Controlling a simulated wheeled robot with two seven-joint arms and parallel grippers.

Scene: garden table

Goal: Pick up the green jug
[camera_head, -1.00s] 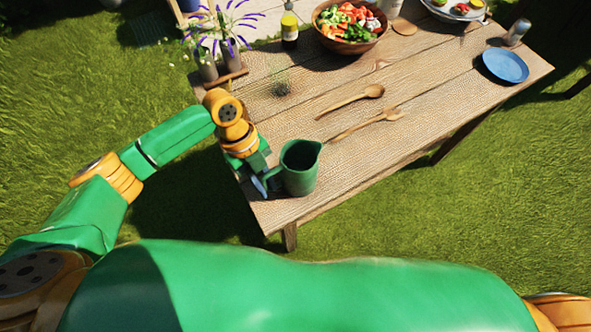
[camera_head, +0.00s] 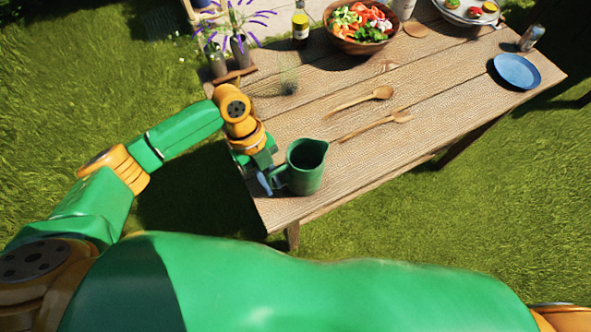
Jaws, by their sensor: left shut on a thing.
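The green jug (camera_head: 307,170) stands upright at the near left corner of the wooden table (camera_head: 350,155). Its handle faces left and its spout faces right. My left gripper (camera_head: 270,180) is at the jug's left side, shut on its handle. The fingers are partly hidden by the wrist and the handle. I cannot tell whether the jug's base is clear of the table top. My right gripper is out of view.
Two wooden spoons (camera_head: 375,95) lie right of and behind the jug. A salad bowl (camera_head: 360,42), a bottle (camera_head: 300,28) and lavender vases (camera_head: 240,50) stand farther back. A blue plate (camera_head: 517,72) is at the right. The near table edge is clear.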

